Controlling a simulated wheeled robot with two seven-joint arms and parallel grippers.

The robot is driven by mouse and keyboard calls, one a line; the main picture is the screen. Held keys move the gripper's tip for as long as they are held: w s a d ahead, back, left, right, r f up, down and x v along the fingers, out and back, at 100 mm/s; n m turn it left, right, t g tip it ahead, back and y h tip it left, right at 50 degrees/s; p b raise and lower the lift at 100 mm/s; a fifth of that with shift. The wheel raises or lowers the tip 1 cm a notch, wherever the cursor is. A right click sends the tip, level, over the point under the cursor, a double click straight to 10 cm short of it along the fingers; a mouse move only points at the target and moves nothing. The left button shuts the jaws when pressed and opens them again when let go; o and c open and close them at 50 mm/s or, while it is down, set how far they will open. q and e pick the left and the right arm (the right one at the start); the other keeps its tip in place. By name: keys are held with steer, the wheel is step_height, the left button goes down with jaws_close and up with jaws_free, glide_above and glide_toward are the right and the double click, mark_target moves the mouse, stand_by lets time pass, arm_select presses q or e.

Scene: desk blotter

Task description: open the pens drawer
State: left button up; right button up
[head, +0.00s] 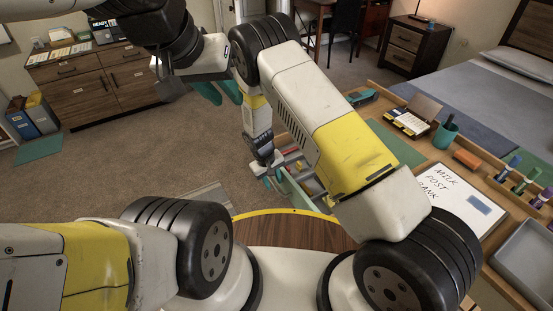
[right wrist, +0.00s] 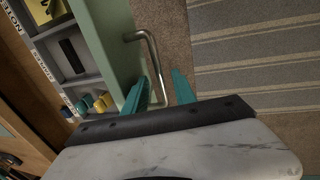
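A drawer with a pale green front (right wrist: 112,35) stands pulled out at the desk's near side, and its grey compartments show in the right wrist view. It also shows in the head view (head: 297,190). A bent metal handle (right wrist: 151,50) is on its front. My right gripper (right wrist: 167,72) has its two teal fingers apart, with the handle's bar between them, nearer the left finger. It also shows in the head view (head: 267,176) beside the drawer front. My left gripper (head: 221,93) is open and empty above the carpet. I cannot make out any drawer name clearly.
Small teal and yellow items (right wrist: 98,103) lie in the drawer. A striped rug (right wrist: 255,55) and carpet lie clear before it.

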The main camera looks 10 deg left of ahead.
step_height(320, 180, up, 8)
steer(key=a, duration=0.1)
steer(key=shift+s+f, duration=0.2)
steer(key=shift+s, duration=0.25)
steer(key=shift+a, duration=0.1)
steer(key=s+d+r+m+y, duration=0.1)
steer(key=d+r, duration=0.3)
steer(key=r, duration=0.6)
steer(key=s+d+r+m+t+y, duration=0.15)
steer(key=d+r, duration=0.25)
steer(key=r, duration=0.5)
steer(key=s+d+r+m+y, duration=0.15)
steer(key=d+r, duration=0.35)
steer(key=r, duration=0.5)
steer(key=s+d+r+m+t, duration=0.1)
steer(key=s+d+r, duration=0.4)
steer(key=s, duration=0.3)
steer(key=s+d+r+m+t, duration=0.1)
steer(key=s+d+r+t, duration=0.1)
steer(key=s+d+r, duration=0.3)
steer(key=s+r, duration=0.2)
steer(key=s, duration=0.1)
steer(key=shift+s+d+m, duration=0.3)
steer(key=shift+s+d, duration=0.05)
steer(key=shift+s, duration=0.05)
